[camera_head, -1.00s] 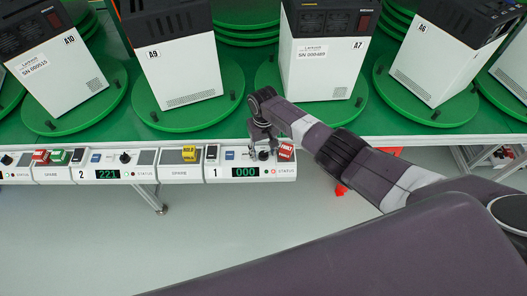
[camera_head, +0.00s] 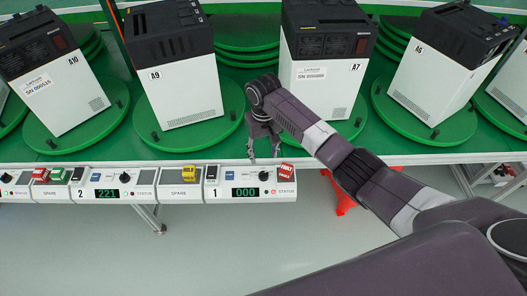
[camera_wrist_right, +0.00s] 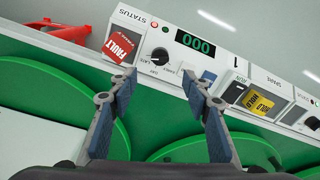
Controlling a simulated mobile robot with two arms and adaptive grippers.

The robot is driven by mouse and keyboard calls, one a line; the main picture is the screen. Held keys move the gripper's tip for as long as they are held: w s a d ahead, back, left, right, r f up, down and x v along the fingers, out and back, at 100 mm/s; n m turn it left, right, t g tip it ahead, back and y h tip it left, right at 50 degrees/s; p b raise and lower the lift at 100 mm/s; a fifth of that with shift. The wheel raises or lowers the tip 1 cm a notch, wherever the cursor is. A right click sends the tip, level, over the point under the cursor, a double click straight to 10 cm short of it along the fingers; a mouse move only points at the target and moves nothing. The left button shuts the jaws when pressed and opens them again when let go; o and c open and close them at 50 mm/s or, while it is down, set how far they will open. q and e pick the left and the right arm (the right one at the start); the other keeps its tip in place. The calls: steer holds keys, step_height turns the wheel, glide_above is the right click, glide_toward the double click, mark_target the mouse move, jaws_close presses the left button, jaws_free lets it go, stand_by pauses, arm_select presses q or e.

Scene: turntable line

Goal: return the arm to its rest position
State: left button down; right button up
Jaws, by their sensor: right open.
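My right arm comes in from the right in the head view. My right gripper (camera_head: 264,156) is open and empty, with its fingers pointing down just above the back edge of control panel 1 (camera_head: 215,195). In the right wrist view, the two fingers (camera_wrist_right: 160,82) are spread apart with nothing between them. The panel's knob (camera_wrist_right: 160,55), red FAULT block (camera_wrist_right: 121,45), green 000 display (camera_wrist_right: 195,42) and blue switch (camera_wrist_right: 207,78) show beyond the fingertips. My left gripper is not in view.
White-and-black units A9 (camera_head: 185,95) and A7 (camera_head: 323,90) stand on green turntables behind the panel, A7 close to my wrist. A yellow HOLD block (camera_head: 188,172) sits left of panel 1. A red object (camera_head: 343,198) shows under the table edge. The grey floor in front is open.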

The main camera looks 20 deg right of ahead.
steer(key=shift+r, duration=0.35)
